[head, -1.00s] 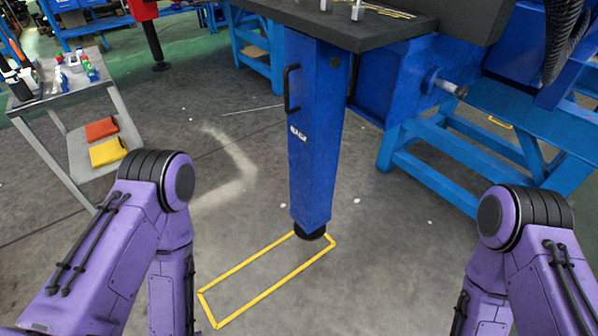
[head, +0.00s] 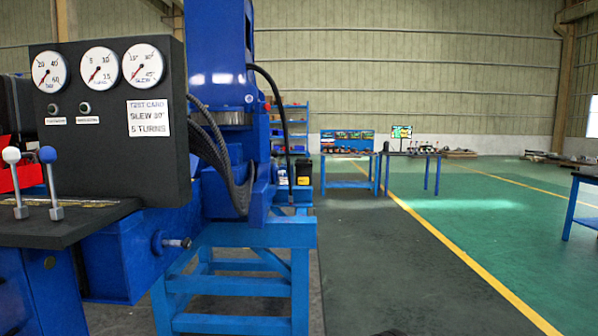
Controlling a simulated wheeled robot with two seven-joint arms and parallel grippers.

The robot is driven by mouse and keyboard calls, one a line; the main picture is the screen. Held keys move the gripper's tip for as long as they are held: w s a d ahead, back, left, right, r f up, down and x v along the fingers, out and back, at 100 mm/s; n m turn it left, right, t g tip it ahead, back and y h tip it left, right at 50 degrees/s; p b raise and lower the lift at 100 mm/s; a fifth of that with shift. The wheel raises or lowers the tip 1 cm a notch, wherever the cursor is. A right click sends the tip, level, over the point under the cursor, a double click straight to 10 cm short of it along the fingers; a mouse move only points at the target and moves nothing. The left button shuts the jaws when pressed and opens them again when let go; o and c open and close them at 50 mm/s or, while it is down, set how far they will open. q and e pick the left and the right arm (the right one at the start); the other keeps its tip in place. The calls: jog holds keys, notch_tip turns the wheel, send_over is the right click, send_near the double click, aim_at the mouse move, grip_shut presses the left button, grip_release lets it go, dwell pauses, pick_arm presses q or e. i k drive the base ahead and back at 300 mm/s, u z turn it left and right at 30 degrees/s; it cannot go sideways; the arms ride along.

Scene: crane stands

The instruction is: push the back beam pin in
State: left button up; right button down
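A metal pin (head: 177,242) with a pale tip sticks out sideways from the blue beam housing (head: 125,262) below the gauge panel. I cannot tell whether it is the back beam pin. The blue crane stand (head: 245,235) holds the housing and column. Neither of my grippers is in view.
A black gauge panel (head: 110,125) with three dials and a test card (head: 149,118) stands at left. Two levers, white-topped (head: 12,155) and blue-topped (head: 48,155), rise from the dark console (head: 85,222). Black hoses (head: 215,150) hang beside the column. Floor right of the stand is clear; blue workbenches (head: 410,155) stand farther back.

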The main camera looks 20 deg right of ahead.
aim_at(186, 244)
jog(key=z, duration=1.35)
jog(key=i, duration=1.35)
jog(key=u, duration=0.25)
jog(key=i, duration=0.9)
jog(key=u, duration=1)
jog(key=i, duration=0.4)
jog(key=u, duration=0.3)
